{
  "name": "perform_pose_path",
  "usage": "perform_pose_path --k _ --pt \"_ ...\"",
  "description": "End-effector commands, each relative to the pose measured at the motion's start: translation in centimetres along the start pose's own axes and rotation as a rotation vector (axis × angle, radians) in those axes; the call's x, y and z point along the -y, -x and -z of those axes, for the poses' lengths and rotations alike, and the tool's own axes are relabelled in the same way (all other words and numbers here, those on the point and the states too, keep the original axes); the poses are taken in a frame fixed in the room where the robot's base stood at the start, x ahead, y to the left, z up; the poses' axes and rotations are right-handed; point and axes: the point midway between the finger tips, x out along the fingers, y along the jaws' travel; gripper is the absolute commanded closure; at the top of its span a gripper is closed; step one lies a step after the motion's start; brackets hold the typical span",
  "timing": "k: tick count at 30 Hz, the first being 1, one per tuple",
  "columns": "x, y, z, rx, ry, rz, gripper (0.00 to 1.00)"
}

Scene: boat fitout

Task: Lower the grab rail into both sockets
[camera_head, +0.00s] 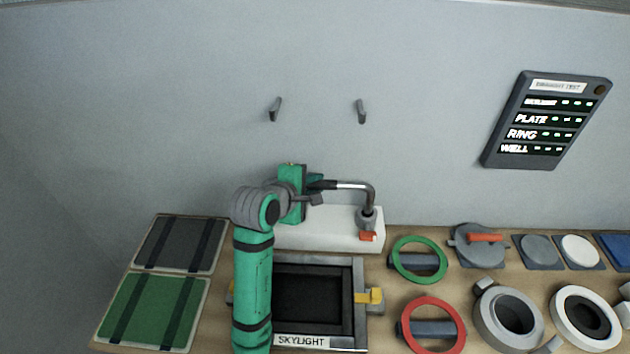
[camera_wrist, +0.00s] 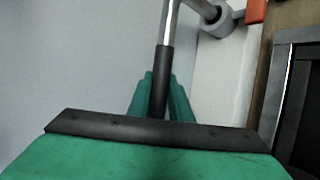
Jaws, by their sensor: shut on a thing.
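The grab rail (camera_head: 352,185) is a chrome bar with a dark sleeve and a bent-down right end. My gripper (camera_head: 319,184) is shut on its sleeve, left of the bend. The wrist view shows the rail (camera_wrist: 164,72) between the teal fingers (camera_wrist: 161,92). The rail's right leg reaches down to the grey right socket (camera_head: 366,218), which has an orange-red tab (camera_head: 368,236); how deep it sits I cannot tell. This socket also shows in the wrist view (camera_wrist: 222,22). The white base (camera_head: 335,238) carries it. My arm hides the rail's left end and any left socket.
The skylight frame (camera_head: 359,300) with yellow latches lies in front of the base. Green (camera_head: 393,259) and red (camera_head: 404,325) rings and round fittings stand to the right. Two panels (camera_head: 150,310) lie left. Two wall hooks (camera_head: 361,111) and a status board (camera_head: 545,120) are behind.

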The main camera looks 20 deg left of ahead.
Motion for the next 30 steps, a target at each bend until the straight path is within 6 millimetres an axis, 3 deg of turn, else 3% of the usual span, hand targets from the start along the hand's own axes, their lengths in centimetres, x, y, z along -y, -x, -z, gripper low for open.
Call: perform_pose_path --k 30 --pt "2.6 -1.6 0.7 -0.001 -0.001 -0.002 1.0"
